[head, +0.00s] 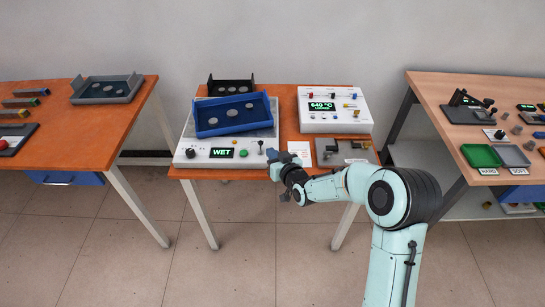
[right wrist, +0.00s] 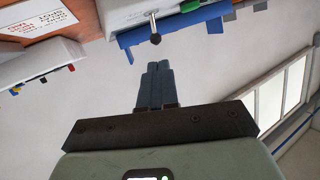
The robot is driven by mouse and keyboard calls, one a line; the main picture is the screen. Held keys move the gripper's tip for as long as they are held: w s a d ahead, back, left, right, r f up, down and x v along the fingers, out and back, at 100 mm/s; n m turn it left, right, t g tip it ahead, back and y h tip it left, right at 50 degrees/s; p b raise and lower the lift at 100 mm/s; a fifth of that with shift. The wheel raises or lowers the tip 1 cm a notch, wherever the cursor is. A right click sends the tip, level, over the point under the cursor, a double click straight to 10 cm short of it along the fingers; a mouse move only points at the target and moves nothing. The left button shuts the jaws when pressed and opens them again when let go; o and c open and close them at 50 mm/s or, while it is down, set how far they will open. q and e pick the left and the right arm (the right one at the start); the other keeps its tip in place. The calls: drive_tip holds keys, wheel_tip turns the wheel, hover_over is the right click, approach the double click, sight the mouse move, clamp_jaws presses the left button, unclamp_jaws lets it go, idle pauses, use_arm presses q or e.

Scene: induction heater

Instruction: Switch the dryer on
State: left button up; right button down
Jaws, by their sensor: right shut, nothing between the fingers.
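The dryer (head: 197,160) is a low white unit on the middle table. Its display (head: 221,153) reads WET in green. A black knob (head: 191,153) is left of the display, a green button (head: 243,153) right of it. A small toggle lever (head: 261,144) stands at its right front; in the right wrist view this lever (right wrist: 154,27) has a dark ball tip. My right gripper (head: 271,155) is shut and empty beside the dryer's front right corner. In the right wrist view its blue fingertips (right wrist: 157,68) are just short of the lever's tip, apart from it. My left gripper is not in view.
A blue tray (head: 205,131) rests tilted on the dryer, with a black tray (head: 248,84) behind. A white heater unit (head: 311,126) showing 640 °C stands at right. A white card (head: 299,148) lies in front of it. Side tables (head: 75,147) (head: 440,85) flank.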

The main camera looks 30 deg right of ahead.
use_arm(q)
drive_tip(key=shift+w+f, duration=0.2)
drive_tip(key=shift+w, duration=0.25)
use_arm(e)
drive_tip(key=r+v, duration=0.1)
drive_tip(key=v, duration=0.6)
drive_tip(key=shift+s+d+r, duration=0.15)
drive_tip(key=shift+d+r, duration=0.05)
drive_tip(key=shift+r, duration=0.25)
